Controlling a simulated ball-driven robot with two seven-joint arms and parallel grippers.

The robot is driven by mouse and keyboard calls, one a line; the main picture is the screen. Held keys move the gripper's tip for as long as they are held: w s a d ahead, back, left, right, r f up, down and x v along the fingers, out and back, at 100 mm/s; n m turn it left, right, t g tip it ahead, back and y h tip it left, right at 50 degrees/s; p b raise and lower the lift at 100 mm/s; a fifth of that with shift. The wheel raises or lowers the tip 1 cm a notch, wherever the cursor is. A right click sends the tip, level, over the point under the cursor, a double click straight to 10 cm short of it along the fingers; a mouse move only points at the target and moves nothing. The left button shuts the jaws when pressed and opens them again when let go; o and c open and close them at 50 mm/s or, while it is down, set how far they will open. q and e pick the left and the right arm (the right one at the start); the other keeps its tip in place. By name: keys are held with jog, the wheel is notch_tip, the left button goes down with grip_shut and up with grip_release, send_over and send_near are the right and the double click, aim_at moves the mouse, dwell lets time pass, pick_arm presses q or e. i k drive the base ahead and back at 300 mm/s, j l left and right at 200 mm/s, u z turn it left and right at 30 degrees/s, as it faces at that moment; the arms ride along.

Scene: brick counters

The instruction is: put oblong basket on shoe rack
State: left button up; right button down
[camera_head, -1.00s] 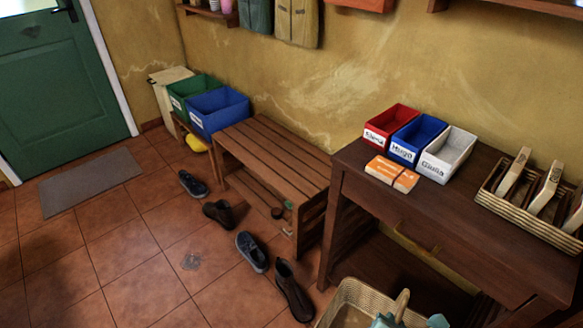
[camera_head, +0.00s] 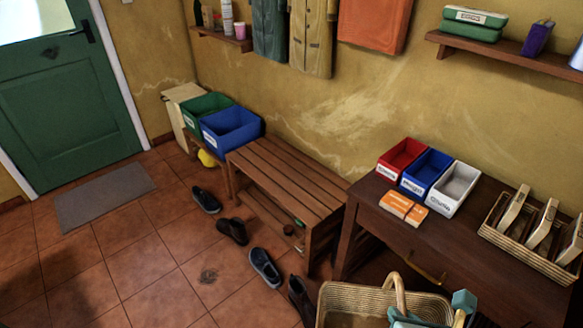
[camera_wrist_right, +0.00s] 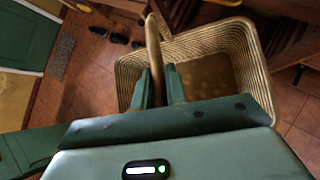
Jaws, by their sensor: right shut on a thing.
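The oblong basket (camera_head: 345,294), woven in pale wicker with an arched handle, is at the bottom of the head view, in front of the dark wooden table. It also shows in the wrist view (camera_wrist_right: 205,42). My right gripper (camera_head: 402,314) is shut on its handle; in the wrist view the two green fingers (camera_wrist_right: 159,88) stand either side of it. The basket hangs above the tiled floor, its inside looking empty where it shows. The shoe rack (camera_head: 285,172), a slatted wooden bench with a lower shelf, stands against the wall. My left gripper is not in view.
Several shoes (camera_head: 264,266) lie on the floor before the rack. Green (camera_head: 206,112) and blue (camera_head: 231,130) bins stand left of it. The dark table (camera_head: 400,235) carries three small bins and a brush tray (camera_head: 530,250). The rack's top is mostly clear.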

aim_at(307, 188)
jog(key=i+j, duration=1.2)
jog(key=i, duration=0.75)
